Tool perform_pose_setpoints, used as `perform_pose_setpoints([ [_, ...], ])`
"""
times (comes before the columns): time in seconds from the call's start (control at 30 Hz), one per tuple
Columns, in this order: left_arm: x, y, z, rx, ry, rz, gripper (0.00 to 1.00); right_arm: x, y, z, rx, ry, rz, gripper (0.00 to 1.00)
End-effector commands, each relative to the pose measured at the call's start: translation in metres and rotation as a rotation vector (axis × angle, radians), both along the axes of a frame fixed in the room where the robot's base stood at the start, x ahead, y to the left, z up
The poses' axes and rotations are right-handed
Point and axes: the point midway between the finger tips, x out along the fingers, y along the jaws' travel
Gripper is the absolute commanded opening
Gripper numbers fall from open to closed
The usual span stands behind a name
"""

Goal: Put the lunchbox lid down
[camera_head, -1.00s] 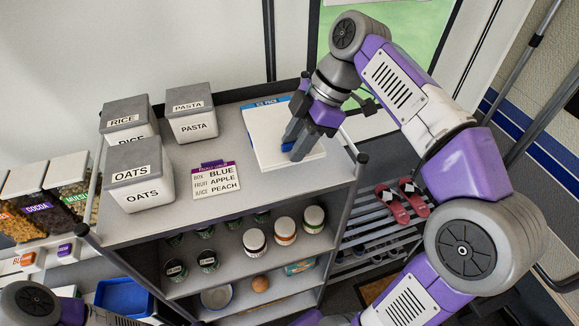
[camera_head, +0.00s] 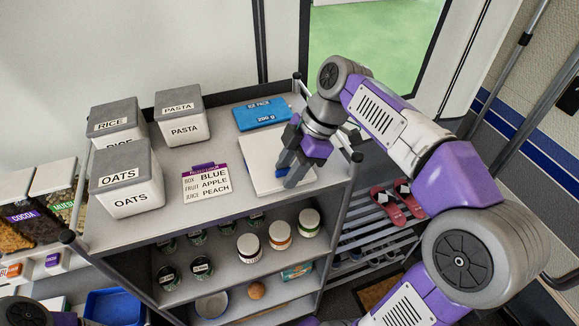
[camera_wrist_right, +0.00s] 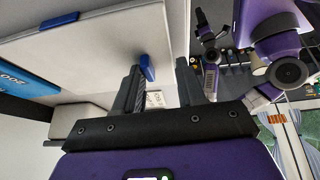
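The lunchbox lid (camera_head: 262,172) is a flat white panel with blue clips, at the right end of the cart's top shelf. My right gripper (camera_head: 286,172) is at its right edge, with its fingers pointing down. In the right wrist view the fingers (camera_wrist_right: 168,88) straddle the lid's edge next to a blue clip, and the white lid (camera_wrist_right: 95,55) fills the upper left. Whether the lid touches the shelf or hangs just above it I cannot tell. My left gripper is out of view; only part of my left arm shows at the lower left.
A blue ice pack (camera_head: 262,115) lies just behind the lid. Grey-lidded canisters of rice (camera_head: 118,125), pasta (camera_head: 183,130) and oats (camera_head: 128,195) stand further left. A rail (camera_head: 345,185) borders the shelf's right end.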

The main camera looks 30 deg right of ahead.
Motion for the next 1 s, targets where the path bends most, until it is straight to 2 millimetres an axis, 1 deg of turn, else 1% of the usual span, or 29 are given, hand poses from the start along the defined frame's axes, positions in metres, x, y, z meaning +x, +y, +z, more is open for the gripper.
perform_pose_setpoints([
  [0.03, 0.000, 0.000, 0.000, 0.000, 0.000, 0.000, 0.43, 0.000, 0.000, 0.000, -0.001, 0.001, 0.000, 0.49],
  [0.1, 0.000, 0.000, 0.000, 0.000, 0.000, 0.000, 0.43, 0.000, 0.000, 0.000, -0.001, 0.001, 0.000, 0.59],
  [0.13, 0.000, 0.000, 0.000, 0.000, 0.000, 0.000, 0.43, 0.000, 0.000, 0.000, -0.001, 0.001, 0.000, 0.61],
  [0.37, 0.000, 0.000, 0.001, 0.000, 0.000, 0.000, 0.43, 0.000, 0.000, 0.000, -0.001, 0.001, 0.000, 0.61],
  [0.5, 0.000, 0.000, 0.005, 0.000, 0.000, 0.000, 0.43, 0.000, 0.000, 0.005, -0.001, 0.002, 0.000, 0.61],
  [0.57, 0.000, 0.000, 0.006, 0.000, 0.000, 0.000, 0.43, -0.001, -0.004, 0.012, 0.000, -0.002, -0.001, 0.61],
  [0.67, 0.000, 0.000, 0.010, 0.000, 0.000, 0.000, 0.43, -0.003, -0.011, 0.030, -0.001, -0.003, 0.000, 0.61],
  [0.8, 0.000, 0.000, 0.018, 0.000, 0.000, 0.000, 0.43, -0.007, -0.025, 0.059, -0.001, -0.002, 0.000, 0.61],
  [1.0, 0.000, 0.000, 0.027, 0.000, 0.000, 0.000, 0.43, -0.013, -0.041, 0.093, -0.001, -0.002, 0.000, 0.61],
])
